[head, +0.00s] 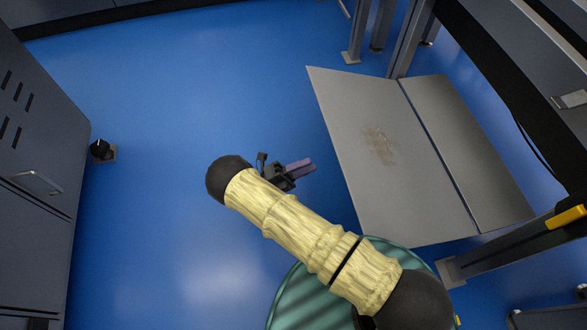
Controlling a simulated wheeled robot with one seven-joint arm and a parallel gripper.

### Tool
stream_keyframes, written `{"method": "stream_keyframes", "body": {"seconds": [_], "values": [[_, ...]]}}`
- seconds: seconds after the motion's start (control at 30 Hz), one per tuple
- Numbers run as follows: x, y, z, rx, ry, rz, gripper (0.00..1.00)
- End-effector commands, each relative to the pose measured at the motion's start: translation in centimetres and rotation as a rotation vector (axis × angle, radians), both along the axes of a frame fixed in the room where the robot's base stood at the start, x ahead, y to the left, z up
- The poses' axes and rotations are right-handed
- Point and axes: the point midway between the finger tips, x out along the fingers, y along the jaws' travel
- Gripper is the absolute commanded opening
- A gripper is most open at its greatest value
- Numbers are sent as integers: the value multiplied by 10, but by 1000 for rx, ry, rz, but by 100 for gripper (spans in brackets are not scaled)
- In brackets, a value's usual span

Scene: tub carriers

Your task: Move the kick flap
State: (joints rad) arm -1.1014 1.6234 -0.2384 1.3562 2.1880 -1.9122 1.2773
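The kick flap (350,125) looks like the flat grey panel on the right, with a brownish scuffed patch near its middle. A dark seam joins its right edge to another grey panel (468,150) between the metal legs. My gripper (305,166) is left of the flap, pointing right towards its left edge, with a strip of blue floor showing between them in the picture. Its purplish fingers overlap in this view, so I cannot tell whether they are apart. I see nothing held in it. Part of its dark body is hidden behind my arm.
A dark grey cabinet (35,150) with a handle and a caster stands on the left. A bench frame with metal legs (410,38) stands on the right, with a yellow piece (566,217) on a lower bar.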

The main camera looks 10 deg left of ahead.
Motion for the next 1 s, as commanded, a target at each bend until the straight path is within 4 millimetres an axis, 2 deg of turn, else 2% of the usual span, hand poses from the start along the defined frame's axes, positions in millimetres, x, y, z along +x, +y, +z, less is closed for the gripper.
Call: {"method": "stream_keyframes", "body": {"seconds": [0.23,0.6,0.63,0.77,0.8,1.0], "values": [[-11,25,-13,1,0,0,30],[-15,32,-16,0,2,4,30],[-15,32,-16,0,2,3,28],[-14,30,-13,1,1,0,3],[-14,30,-11,1,1,0,0],[-14,32,10,1,2,5,0]]}}
